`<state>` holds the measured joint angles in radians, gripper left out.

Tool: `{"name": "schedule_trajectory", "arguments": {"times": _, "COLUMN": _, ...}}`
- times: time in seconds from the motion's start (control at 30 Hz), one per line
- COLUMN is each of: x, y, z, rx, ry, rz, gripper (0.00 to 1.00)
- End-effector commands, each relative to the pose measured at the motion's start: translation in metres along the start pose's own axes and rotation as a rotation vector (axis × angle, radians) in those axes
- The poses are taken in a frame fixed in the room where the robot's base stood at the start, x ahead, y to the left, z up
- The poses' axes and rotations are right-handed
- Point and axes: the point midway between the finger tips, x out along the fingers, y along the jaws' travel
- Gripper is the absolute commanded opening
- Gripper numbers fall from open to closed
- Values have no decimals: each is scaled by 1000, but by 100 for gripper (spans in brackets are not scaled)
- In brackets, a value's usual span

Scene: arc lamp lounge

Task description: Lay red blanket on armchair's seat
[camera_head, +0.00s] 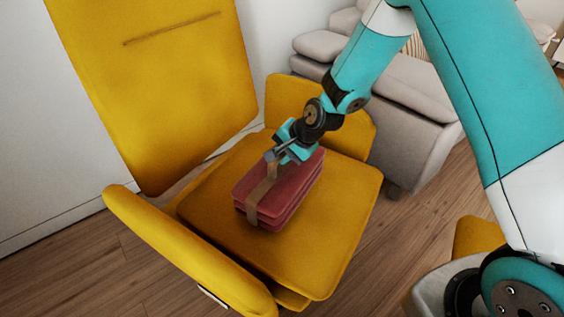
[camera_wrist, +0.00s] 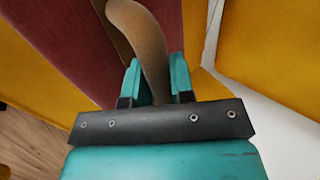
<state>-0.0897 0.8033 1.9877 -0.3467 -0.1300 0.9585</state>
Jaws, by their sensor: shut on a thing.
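The red blanket (camera_head: 291,190) is a folded stack with a tan strap (camera_head: 262,193) around it. It is at the middle of the yellow armchair's seat (camera_head: 322,245), and appears to rest on the cushion. My gripper (camera_head: 284,154) is over the blanket's far end, shut on the strap. In the wrist view the strap (camera_wrist: 143,35) rises between the two teal fingers (camera_wrist: 158,78), with the red blanket (camera_wrist: 70,40) behind. Whether the blanket's underside fully touches the seat is hard to tell.
The armchair's tall back (camera_head: 165,80) rises behind the seat, with armrests at the near left (camera_head: 185,245) and far right (camera_head: 345,118). A grey sofa (camera_head: 415,125) stands beyond. Wooden floor (camera_head: 60,265) is clear at the left.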

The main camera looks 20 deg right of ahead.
Motion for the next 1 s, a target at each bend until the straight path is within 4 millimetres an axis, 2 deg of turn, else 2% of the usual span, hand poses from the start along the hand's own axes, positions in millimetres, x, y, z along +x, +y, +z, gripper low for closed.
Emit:
{"name": "schedule_trajectory", "arguments": {"times": 0.03, "x": 9, "y": 6, "z": 0, "rx": 1, "ry": -1, "rz": -1, "gripper": 0}}
{"name": "schedule_trajectory", "arguments": {"times": 0.13, "x": 19, "y": 12, "z": 0, "rx": 1, "ry": 0, "rz": -1, "gripper": 0}}
{"name": "schedule_trajectory", "arguments": {"times": 0.53, "x": 23, "y": 14, "z": 0, "rx": 0, "ry": 0, "rz": -3, "gripper": 0}}
{"name": "schedule_trajectory", "arguments": {"times": 0.57, "x": 23, "y": 15, "z": 0, "rx": 0, "ry": 0, "rz": 0, "gripper": 29}}
{"name": "schedule_trajectory", "arguments": {"times": 0.63, "x": 23, "y": 15, "z": 0, "rx": 0, "ry": 0, "rz": 0, "gripper": 46}}
{"name": "schedule_trajectory", "arguments": {"times": 0.67, "x": 23, "y": 15, "z": 0, "rx": 0, "ry": 0, "rz": 0, "gripper": 48}}
{"name": "schedule_trajectory", "arguments": {"times": 1.0, "x": 17, "y": 13, "z": 0, "rx": 0, "ry": 0, "rz": 0, "gripper": 48}}
